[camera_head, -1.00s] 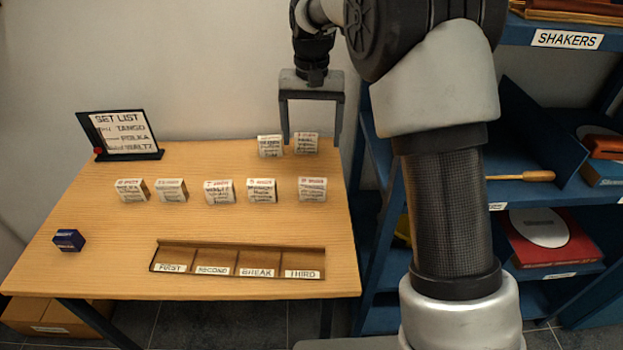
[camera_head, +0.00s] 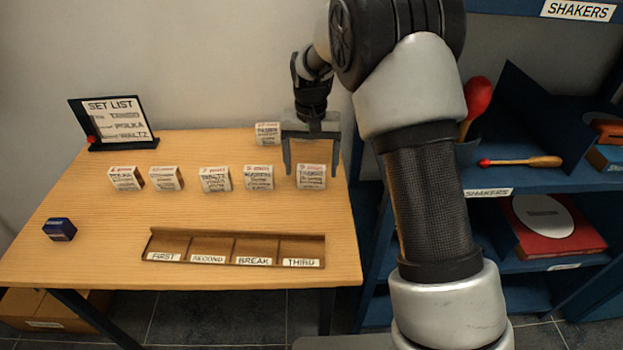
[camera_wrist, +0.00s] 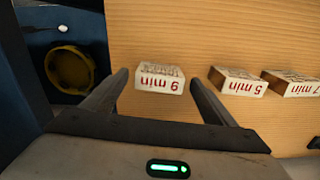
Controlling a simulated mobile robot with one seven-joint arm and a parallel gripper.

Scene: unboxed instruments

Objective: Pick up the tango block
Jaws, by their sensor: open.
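Several small white labelled blocks stand in a row on the wooden table. My gripper (camera_head: 312,172) is open over the rightmost block (camera_head: 311,177) of that row, with a finger to either side. In the wrist view this block's red "9 min" edge (camera_wrist: 159,83) shows between the open fingertips (camera_wrist: 158,76), apart from both. The name on its face is too small to read surely, so I cannot confirm it is the tango block. Nothing is held.
The neighbouring "5 min" block (camera_wrist: 240,83) sits just outside one finger. Another block (camera_head: 267,133) stands behind. A four-slot wooden tray (camera_head: 235,262) lies in front, empty. A set list stand (camera_head: 112,122) and blue box (camera_head: 60,229) are left; blue shelves (camera_head: 520,190) are right.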

